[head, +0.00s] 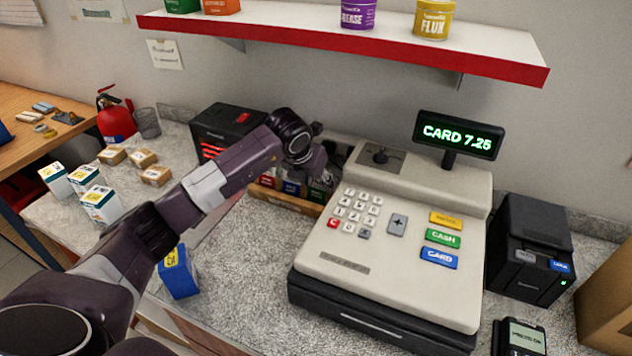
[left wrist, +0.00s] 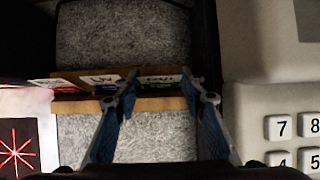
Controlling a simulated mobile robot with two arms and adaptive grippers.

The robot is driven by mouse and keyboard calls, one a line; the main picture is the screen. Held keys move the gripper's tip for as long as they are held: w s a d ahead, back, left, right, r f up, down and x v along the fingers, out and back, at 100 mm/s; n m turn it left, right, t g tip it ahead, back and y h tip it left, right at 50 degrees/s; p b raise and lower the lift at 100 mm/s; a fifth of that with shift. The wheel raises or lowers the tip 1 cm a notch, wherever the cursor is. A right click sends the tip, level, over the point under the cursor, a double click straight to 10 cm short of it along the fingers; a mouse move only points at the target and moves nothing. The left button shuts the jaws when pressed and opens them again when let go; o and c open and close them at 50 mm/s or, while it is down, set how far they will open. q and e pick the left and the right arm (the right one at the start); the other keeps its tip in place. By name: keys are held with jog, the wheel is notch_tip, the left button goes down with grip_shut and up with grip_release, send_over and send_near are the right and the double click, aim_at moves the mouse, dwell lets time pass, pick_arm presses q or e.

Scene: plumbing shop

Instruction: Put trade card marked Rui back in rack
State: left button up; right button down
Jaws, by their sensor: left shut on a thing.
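The wooden card rack (head: 284,200) stands on the counter left of the cash register, holding red, blue and green cards. It crosses the left wrist view (left wrist: 150,104). My left gripper (head: 326,178) is over the rack's right end, partly hidden by its own arm and the register. In the left wrist view its fingertips (left wrist: 158,82) are on either side of a green card with a white top (left wrist: 160,78), shut on it. This card is upright at the rack, its lower part hidden by the rack's front. Its lettering is too small to read surely. My right gripper is out of view.
The cash register (head: 390,230) stands close on the right of the gripper. A black and red box (head: 226,130) is behind the rack on the left. A blue box (head: 178,272) sits at the counter's front. A red-edged shelf (head: 340,42) hangs above. Counter before the rack is clear.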

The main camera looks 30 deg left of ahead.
pick_arm(q)
jog(key=o, duration=0.7)
jog(key=shift+o, duration=0.2)
jog(key=shift+r, duration=0.1)
jog(key=v, duration=1.2)
